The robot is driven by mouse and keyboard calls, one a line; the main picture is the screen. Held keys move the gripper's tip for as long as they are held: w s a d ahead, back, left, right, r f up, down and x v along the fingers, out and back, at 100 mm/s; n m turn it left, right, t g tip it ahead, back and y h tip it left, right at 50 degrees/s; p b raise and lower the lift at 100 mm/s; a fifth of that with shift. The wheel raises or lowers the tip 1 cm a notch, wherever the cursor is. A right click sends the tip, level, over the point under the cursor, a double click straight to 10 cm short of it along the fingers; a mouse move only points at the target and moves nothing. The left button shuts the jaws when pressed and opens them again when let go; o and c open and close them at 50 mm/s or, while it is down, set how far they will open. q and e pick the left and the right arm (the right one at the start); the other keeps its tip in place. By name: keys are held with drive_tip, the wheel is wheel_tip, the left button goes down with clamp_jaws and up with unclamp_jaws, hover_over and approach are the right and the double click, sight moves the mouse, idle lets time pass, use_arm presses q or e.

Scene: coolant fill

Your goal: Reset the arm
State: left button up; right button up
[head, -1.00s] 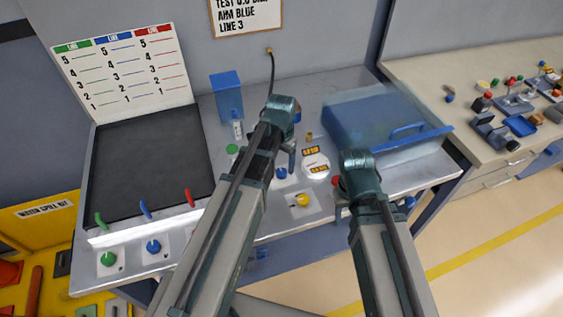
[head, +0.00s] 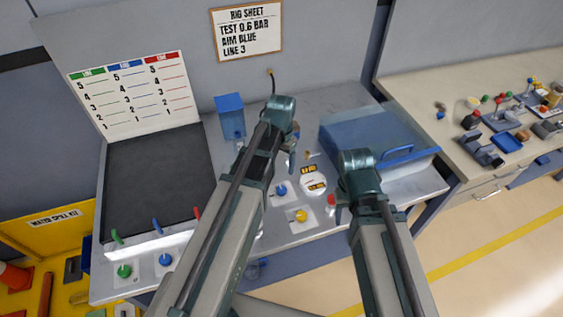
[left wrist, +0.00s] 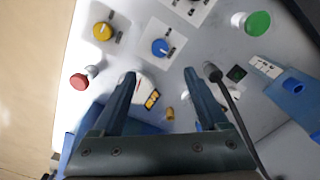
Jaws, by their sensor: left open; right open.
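My left gripper (head: 291,160) is over the middle of the metal rig bench (head: 288,228). In the left wrist view its two fingers (left wrist: 162,80) are apart with nothing between them, above the bench panel. My right gripper (head: 338,208) is over the bench's right part, near a red knob (head: 331,199); its fingers are mostly hidden behind its own wrist. A yellow knob (head: 301,215) and a blue knob (head: 281,189) stand on the panel. The left wrist view also shows the yellow knob (left wrist: 102,31), the blue knob (left wrist: 160,47) and the red button (left wrist: 79,82).
A blue lidded box (head: 365,137) stands at the bench's back right. A dark board (head: 155,180) with green, blue and red levers is on the left. A rig sheet (head: 246,31) reads "TEST 0.6 BAR, AIM BLUE, LINE 3". A side counter (head: 450,150) holds several small parts.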

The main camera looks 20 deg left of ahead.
use_arm(q)
drive_tip(key=s+d+f+b, duration=0.2)
drive_tip(key=s+d, duration=0.3)
drive_tip(key=s, duration=0.2)
drive_tip(key=s+d+f+y+b, duration=0.1)
drive_tip(key=s+d+f+b, duration=0.2)
drive_tip(key=s+d, duration=0.2)
drive_tip(key=shift+s+d+f, duration=0.2)
drive_tip(key=shift+s+d, duration=0.05)
drive_tip(key=shift+s, duration=0.85)
